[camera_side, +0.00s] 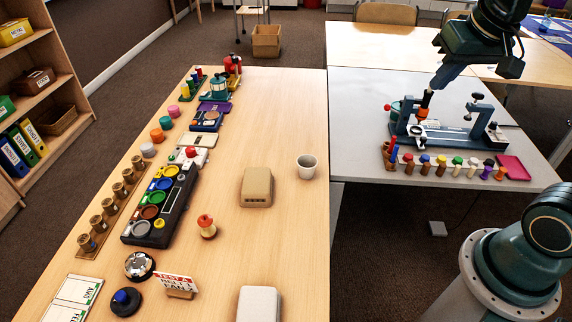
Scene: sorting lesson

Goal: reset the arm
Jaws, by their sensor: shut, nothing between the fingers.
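My gripper (427,95) points down and to the left, over the dark blue fixture (455,134) on the grey table. Its fingers look closed with nothing held between them. A small orange and dark piece (423,113) stands just below the fingertips; I cannot tell whether they touch it. The fixture has upright clamps on its right side.
Several coloured pegs (442,165) stand in a row before the fixture, near a pink pad (514,168).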

